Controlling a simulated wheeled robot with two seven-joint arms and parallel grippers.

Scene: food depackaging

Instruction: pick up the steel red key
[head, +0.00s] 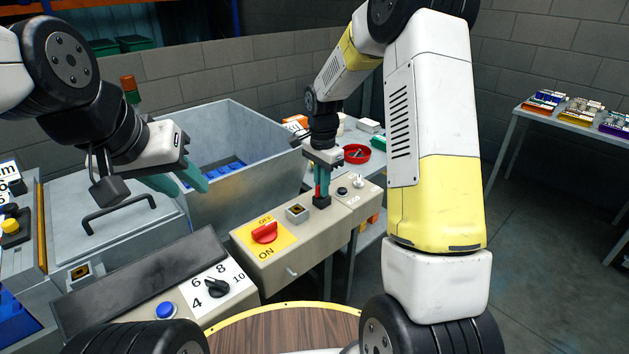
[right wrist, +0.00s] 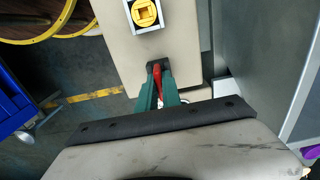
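The steel red key (right wrist: 157,80) stands in a black socket (head: 321,201) on top of the beige control box. It also shows as a thin red strip in the head view. My right gripper (head: 322,188) points down over the socket. Its green fingers lie close on both sides of the key and appear shut on it; the key's lower end is hidden in the socket. My left gripper (head: 181,184) is open and empty, above the area between the grey lid and the large metal bin.
The beige box (head: 285,254) carries a red rotary switch (head: 264,232) on a yellow plate and a square socket (head: 297,213). A large grey bin (head: 240,118) stands behind it. A dial panel (head: 215,288) and a round wooden table (head: 285,325) are in front.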

